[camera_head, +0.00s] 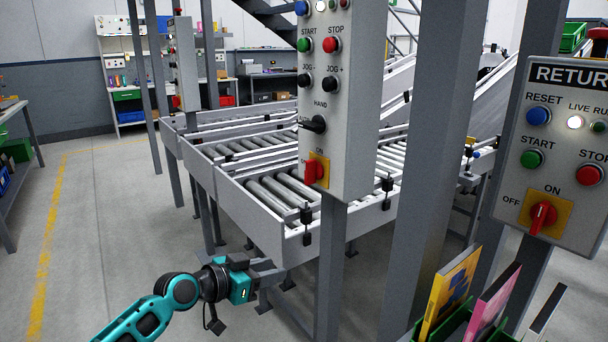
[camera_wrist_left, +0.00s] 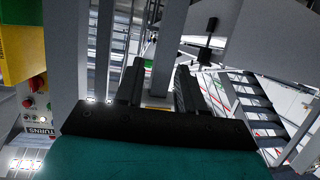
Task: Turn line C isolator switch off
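A grey control panel (camera_head: 345,105) stands on a post in the middle of the head view. A red isolator switch (camera_head: 313,171) on a yellow plate is low on it; its handle looks roughly upright, towards ON. The panel's top is cut off, so I cannot read its line name. My left gripper (camera_head: 272,272) is below and left of this switch, apart from it. In the left wrist view its two dark fingers (camera_wrist_left: 159,90) stand apart with nothing held, and a grey post shows beyond the gap. My right gripper is not in view.
A RETURN panel (camera_head: 565,150) at the right has its own red switch (camera_head: 542,216), roughly upright. Another panel (camera_head: 184,62) stands farther back. Roller conveyors (camera_head: 285,195) lie behind the middle panel. A grey column (camera_head: 430,150) separates the near panels. Floor at left is clear.

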